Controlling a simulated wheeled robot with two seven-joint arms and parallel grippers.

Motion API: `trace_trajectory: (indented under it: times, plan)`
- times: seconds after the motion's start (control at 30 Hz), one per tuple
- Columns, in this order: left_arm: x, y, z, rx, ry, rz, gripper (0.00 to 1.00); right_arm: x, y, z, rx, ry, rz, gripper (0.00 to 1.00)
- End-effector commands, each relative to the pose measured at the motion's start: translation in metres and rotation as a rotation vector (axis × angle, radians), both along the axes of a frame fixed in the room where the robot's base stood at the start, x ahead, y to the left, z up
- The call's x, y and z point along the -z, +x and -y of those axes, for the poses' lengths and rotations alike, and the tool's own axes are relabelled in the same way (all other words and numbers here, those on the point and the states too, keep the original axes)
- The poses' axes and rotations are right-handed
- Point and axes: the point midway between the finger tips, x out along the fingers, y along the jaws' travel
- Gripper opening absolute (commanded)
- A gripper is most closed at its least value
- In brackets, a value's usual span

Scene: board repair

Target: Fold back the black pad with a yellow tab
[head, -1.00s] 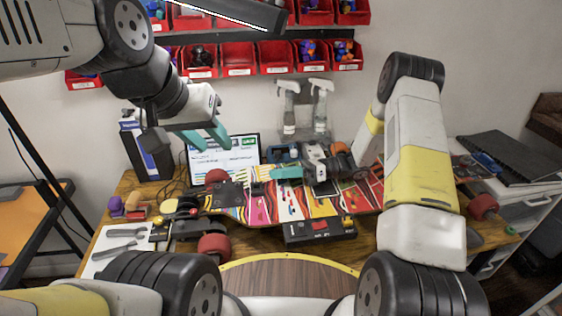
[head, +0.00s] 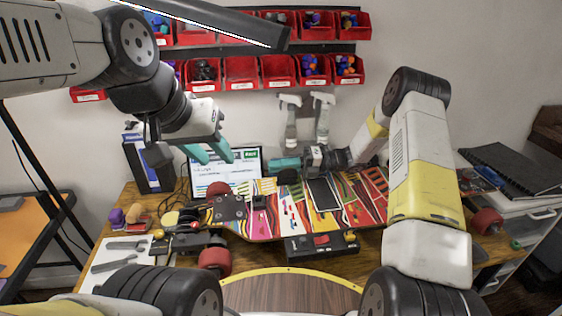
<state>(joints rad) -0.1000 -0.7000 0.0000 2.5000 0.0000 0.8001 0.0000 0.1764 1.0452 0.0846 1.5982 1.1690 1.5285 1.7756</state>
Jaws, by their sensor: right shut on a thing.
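A long board with a colourful pattern (head: 290,222) lies across the workbench. My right gripper (head: 284,163), with teal fingers, is shut just above the board's far edge. A small dark piece (head: 288,177) shows right under its fingers and looks like part of the black pad; no yellow tab can be made out on it, and the fingers hide the hold itself. A flat black rectangle (head: 323,193) lies on the board to the right of it. My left gripper (head: 211,152) is open and empty, in the air in front of the laptop screen (head: 235,178).
A dark plate with bolts (head: 230,208) sits on the board's left part. A black device with a red button (head: 321,244) stands in front of the board. Tools lie on a white mat (head: 105,275) at the left.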

Motion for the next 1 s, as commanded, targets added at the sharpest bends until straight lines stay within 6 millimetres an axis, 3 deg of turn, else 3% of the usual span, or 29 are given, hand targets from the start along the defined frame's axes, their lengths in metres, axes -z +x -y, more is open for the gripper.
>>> trace_trajectory:
  times: [0.83,0.93,1.0]
  plan:
    - [0.0000,0.0000,0.0000,0.000,0.000,0.000,0.36,-0.0006,0.0100,-0.0009,0.004,-0.001,-0.004,0.00]
    - [0.0000,0.0000,0.0000,0.000,0.000,0.000,0.36,-0.0005,0.0099,-0.0008,0.003,-0.002,-0.004,0.24]
    - [0.0000,0.0000,0.0000,0.000,0.000,0.000,0.36,-0.0005,0.0095,-0.0010,0.003,-0.002,-0.005,0.28]
